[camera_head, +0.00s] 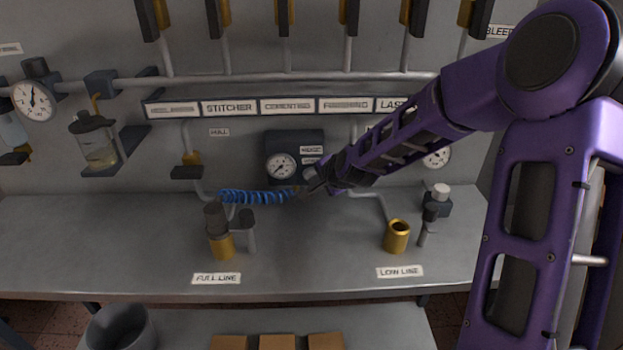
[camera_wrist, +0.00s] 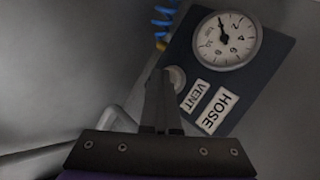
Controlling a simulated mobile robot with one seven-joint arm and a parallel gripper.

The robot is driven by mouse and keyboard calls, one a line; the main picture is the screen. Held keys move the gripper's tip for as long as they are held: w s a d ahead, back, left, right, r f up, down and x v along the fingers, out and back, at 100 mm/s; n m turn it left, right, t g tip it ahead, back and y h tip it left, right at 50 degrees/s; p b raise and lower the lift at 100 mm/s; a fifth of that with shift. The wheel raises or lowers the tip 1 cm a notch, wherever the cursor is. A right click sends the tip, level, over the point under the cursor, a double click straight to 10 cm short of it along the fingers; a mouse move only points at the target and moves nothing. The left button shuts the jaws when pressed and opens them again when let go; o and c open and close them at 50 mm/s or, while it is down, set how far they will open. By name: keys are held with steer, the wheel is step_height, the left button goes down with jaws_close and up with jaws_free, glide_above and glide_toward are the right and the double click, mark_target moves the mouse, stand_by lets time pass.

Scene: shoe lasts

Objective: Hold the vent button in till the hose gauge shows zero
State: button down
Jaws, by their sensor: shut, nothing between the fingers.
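The hose gauge (camera_wrist: 227,40) is a white dial on a dark panel (camera_wrist: 268,70). Its needle points up and slightly left in the wrist view, short of the 2; the exact reading is too small to tell. The same gauge (camera_head: 281,166) shows left of my arm in the head view. The pale round vent button (camera_wrist: 177,77) sits beside the VENT label (camera_wrist: 195,96), partly covered by my fingers. My gripper (camera_wrist: 160,76) is shut and empty, its tips at the button's left side in the wrist view. I cannot tell whether they touch or press it.
A coiled blue hose (camera_head: 258,197) hangs just left of my gripper. Brass FULL LINE (camera_head: 221,246) and LOW LINE (camera_head: 397,236) fittings stand on the grey bench (camera_head: 310,262). Another gauge (camera_head: 436,157) is on the wall right of my forearm. The bench between the fittings is clear.

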steer(key=shift+s, duration=0.1)
stand_by(0.5)
steer(key=shift+s, duration=0.85)
steer(key=shift+s, duration=0.1)
steer(key=shift+s+p, duration=0.7)
steer(key=shift+s, duration=1.75)
